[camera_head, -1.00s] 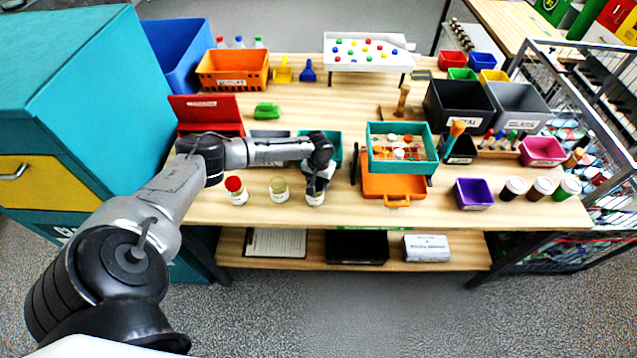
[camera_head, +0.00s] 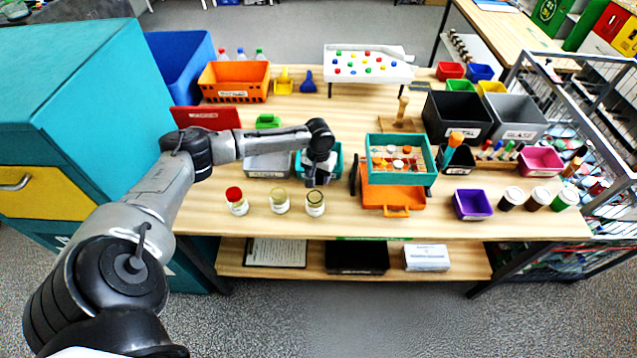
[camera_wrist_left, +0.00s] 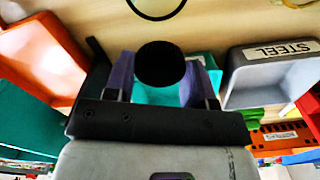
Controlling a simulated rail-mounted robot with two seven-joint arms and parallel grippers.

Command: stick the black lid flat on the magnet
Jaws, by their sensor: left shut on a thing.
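My left gripper (camera_head: 318,180) is shut on the black lid (camera_wrist_left: 160,64). In the left wrist view the lid is a round dark disc between the two purple-grey fingers (camera_wrist_left: 160,84). In the head view the gripper hangs above the table, just behind an open glass jar (camera_head: 315,204), and hides the lid. The jar's round rim shows at the top of the wrist view (camera_wrist_left: 156,16). I cannot make out for certain which thing is the magnet. My right gripper is not in view.
A jar with a red lid (camera_head: 236,208) and another jar (camera_head: 279,204) stand to the left. A teal bin (camera_head: 337,158) and a grey steel bin (camera_head: 268,168) are behind. An orange tray (camera_head: 385,193) with a teal sorting box (camera_head: 430,177) stands to the right.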

